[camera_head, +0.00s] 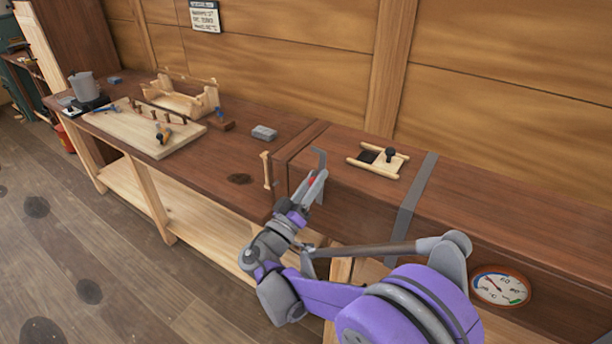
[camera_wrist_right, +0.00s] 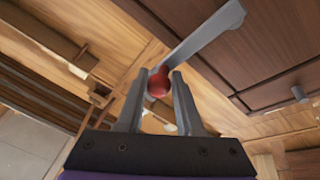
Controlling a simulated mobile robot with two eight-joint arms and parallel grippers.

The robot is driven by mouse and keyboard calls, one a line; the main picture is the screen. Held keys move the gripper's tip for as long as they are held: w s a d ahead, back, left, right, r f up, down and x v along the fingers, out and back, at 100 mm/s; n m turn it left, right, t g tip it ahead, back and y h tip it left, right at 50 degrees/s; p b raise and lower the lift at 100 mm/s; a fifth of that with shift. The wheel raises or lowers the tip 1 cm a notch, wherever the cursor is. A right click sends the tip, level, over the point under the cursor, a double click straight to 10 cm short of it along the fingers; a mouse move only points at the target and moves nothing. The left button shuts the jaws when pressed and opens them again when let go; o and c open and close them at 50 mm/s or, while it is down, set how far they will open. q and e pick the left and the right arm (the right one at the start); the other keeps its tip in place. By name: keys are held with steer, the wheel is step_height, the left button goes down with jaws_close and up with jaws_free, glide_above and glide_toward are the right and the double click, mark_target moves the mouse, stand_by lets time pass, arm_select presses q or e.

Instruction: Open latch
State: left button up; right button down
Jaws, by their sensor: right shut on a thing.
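The latch (camera_head: 319,158) is a grey metal bar with a bent end, on the left end of the long brown wooden box (camera_head: 480,198). Its red ball knob (camera_head: 311,181) is between the fingers of my right gripper (camera_head: 312,186). In the right wrist view, the latch bar (camera_wrist_right: 205,35) runs up and right from the red knob (camera_wrist_right: 158,82), and both fingers of my right gripper (camera_wrist_right: 160,88) close on the knob. The fingers hide part of the knob and bar. My left gripper is not in view.
A wooden slide with a dark knob (camera_head: 389,155) sits on the box top, beside a grey strap (camera_head: 411,195). A round gauge (camera_head: 500,287) is on the front. A workbench (camera_head: 235,160) at left carries a wooden board (camera_head: 150,140), a grey block (camera_head: 264,132) and tools.

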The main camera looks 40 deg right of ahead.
steer(key=shift+s+d+f+m+g+h, duration=0.2)
steer(key=shift+s+m+g, duration=0.4)
steer(key=shift+m, duration=0.6)
steer(key=shift+s+d+f+m+g+h, duration=0.1)
steer(key=shift+s+d+f+m+g, duration=0.35)
steer(key=shift+m, duration=0.75)
steer(key=shift+s+a+r, duration=0.15)
steer(key=shift+s, duration=0.1)
steer(key=c, duration=0.6)
jaws_free()
steer(key=shift+a, duration=0.1)
steer(key=b+v, duration=0.1)
steer(key=v, duration=0.9)
steer(key=shift+a+b, duration=0.3)
